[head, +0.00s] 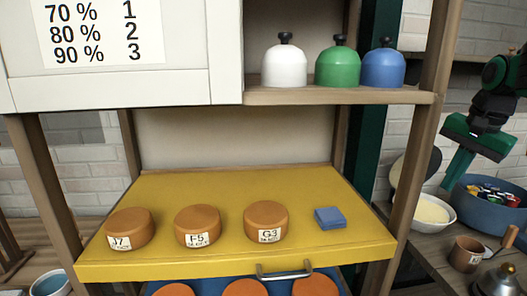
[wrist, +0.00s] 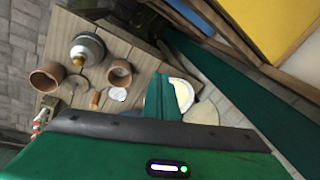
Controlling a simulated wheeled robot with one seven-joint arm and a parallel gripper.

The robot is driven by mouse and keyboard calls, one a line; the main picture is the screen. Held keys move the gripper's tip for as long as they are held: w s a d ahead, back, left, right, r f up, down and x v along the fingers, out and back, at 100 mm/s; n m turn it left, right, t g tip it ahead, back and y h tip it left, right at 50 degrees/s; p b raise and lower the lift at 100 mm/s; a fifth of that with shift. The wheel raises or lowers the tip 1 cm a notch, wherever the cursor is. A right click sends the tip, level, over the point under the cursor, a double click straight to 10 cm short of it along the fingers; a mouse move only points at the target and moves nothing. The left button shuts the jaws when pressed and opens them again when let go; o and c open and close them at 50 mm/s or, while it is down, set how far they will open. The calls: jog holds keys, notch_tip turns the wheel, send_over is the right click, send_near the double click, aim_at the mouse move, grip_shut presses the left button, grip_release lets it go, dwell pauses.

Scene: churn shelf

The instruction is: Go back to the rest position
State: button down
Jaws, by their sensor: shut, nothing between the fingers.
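My gripper (head: 463,160) is at the right of the head view, raised above the side table, to the right of the shelf. Its green fingers are together with nothing between them. In the wrist view my gripper (wrist: 163,92) points down over the side table, its closed fingers in front of a pale bowl (wrist: 183,95). It touches no object that I can make out.
The yellow shelf board (head: 190,260) carries three orange-brown labelled rounds and a blue block (head: 330,218). White, green and blue domes stand on the upper shelf (head: 300,97). A blue bowl (head: 486,214) and brown cup (head: 466,255) are on the side table. A shelf post (head: 418,130) stands left of my gripper.

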jog(key=s+a+f+n+g, duration=0.1)
jog(key=s+a+f+n, duration=0.2)
jog(key=s+f, duration=0.5)
jog(key=s+a+f+n+g, duration=0.2)
jog(key=s+a+f, duration=0.4)
jog(key=s, duration=0.8)
jog(key=shift+s+f+n, duration=0.2)
jog(key=shift+f+n, duration=0.6)
jog(key=shift+f, duration=0.05)
jog(key=shift+w+f, duration=0.2)
jog(key=shift+w, duration=0.45)
jog(key=shift+s+d, duration=0.1)
